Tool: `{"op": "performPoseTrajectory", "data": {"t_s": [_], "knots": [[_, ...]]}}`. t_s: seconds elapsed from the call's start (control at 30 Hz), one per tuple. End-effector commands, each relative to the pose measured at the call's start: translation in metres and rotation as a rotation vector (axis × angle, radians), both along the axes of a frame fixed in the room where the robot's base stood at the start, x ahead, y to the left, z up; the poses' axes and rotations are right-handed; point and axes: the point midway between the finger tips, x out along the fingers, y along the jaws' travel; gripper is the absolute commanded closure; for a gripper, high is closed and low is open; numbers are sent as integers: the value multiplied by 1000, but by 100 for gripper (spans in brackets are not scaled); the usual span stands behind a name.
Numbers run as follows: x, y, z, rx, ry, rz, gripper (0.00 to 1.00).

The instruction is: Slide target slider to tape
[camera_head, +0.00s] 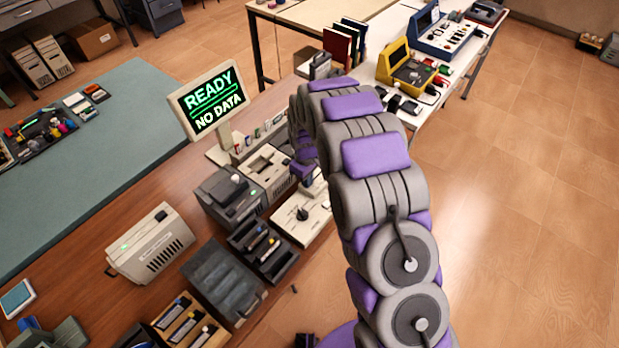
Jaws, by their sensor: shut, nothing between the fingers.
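My gripper (302,175) is small and partly hidden behind my own arm. It points down over the back end of a cream control panel (292,229) on the wooden bench, and it is shut and empty. The panel carries a dark knob or lever (302,213). I cannot make out which part is the target slider, nor any tape mark. I cannot tell whether my fingertips touch the panel.
A monitor (209,100) reading "READY NO DATA" stands behind grey machines (230,196) left of the panel. Dark trays (262,250) sit close by on the wooden bench (75,232). A white table with a yellow device (408,70) is at the back. Floor is clear at right.

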Motion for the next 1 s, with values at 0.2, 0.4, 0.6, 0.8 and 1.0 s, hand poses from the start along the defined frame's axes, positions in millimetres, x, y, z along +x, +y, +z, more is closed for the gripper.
{"op": "performPoseTrajectory", "data": {"t_s": [0.2,0.4,0.6,0.8,1.0], "knots": [[4,-3,0,0,0,0,100],[6,-5,0,0,0,0,100],[9,-7,0,-1,1,0,100],[11,-10,0,-1,2,0,100],[14,-12,0,-1,2,0,100]]}}
